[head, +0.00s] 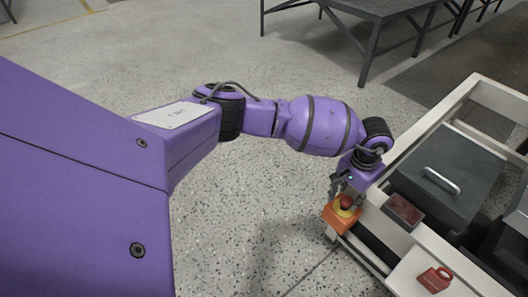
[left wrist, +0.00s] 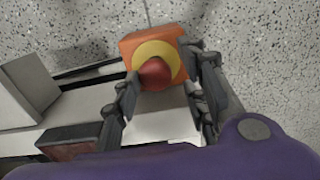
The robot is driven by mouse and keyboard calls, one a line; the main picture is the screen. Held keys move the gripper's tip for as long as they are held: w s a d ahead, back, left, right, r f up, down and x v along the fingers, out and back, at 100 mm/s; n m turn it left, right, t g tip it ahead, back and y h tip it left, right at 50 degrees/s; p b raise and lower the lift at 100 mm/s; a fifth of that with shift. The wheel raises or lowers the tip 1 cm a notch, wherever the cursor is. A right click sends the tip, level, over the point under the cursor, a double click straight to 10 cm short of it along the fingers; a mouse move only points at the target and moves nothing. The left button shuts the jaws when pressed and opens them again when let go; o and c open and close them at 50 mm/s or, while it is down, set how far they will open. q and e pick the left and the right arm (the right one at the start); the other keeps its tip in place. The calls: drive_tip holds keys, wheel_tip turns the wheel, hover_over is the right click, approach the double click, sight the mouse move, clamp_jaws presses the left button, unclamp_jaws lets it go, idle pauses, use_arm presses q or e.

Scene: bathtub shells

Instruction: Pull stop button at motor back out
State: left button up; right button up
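The stop button is a red mushroom knob (left wrist: 155,74) on a yellow disc (left wrist: 168,52) on an orange box (left wrist: 130,42). In the head view the orange box (head: 338,219) is at the end of the white frame, with the red knob (head: 347,202) facing my left gripper. My left gripper (head: 346,196) is right at the knob. In the left wrist view its fingers (left wrist: 162,68) stand apart on either side of the knob; the left fingertip is close to it, and I cannot tell whether it touches. My right gripper is not in view.
A white frame (head: 398,243) holds a dark grey lidded box with a metal handle (head: 441,180). A dark red block (head: 403,211) and a red padlock-shaped piece (head: 435,279) are on it. A grey table (head: 372,8) stands behind. The speckled floor (head: 250,215) left of the frame is clear.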

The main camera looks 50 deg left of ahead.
use_arm(q)
drive_tip(key=shift+o, duration=0.8)
drive_tip(key=shift+d, duration=0.15)
drive_tip(key=shift+r, duration=0.1)
drive_tip(key=shift+d+r+p, duration=0.15)
drive_tip(key=shift+r+p, duration=1.15)
drive_tip(key=shift+r, duration=1.7)
drive_tip(key=shift+f, duration=0.1)
